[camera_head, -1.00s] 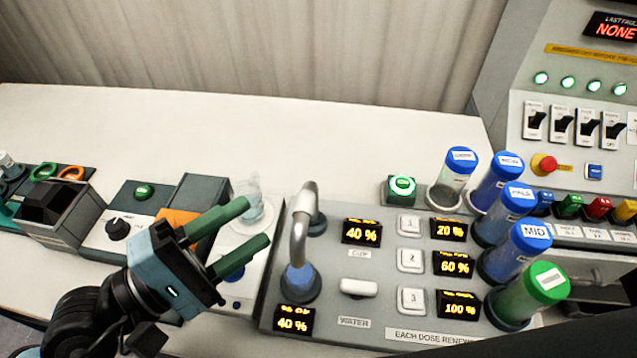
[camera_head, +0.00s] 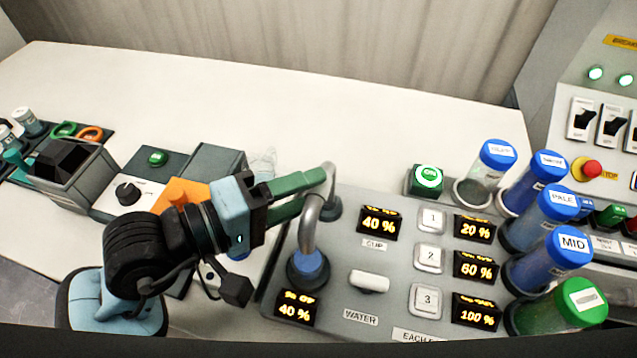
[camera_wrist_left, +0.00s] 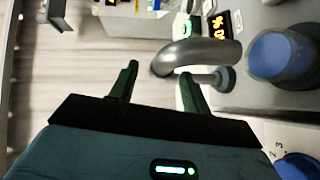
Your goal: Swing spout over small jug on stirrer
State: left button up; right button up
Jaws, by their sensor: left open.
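The spout (camera_head: 310,225) is a grey bent pipe on a blue-collared base on the dosing panel. Its arch leans toward the back of the panel, toward a dark round fitting. My left gripper (camera_head: 312,190) is open, with green fingers at the upper part of the spout from the left. In the left wrist view the spout (camera_wrist_left: 205,52) crosses close to the right finger of the gripper (camera_wrist_left: 158,76); I cannot tell whether they touch. The small clear jug (camera_head: 264,162) shows only in part behind my gripper. The stirrer under it is mostly hidden by my arm.
The dosing panel (camera_head: 395,300) holds displays, white buttons and a white lever (camera_head: 369,281). Several capped blue and green tubes (camera_head: 540,225) stand at its right. A grey box unit (camera_head: 75,178) stands at the left. The table behind is clear.

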pick_arm(q)
jog(key=shift+x, duration=1.4)
grip_shut()
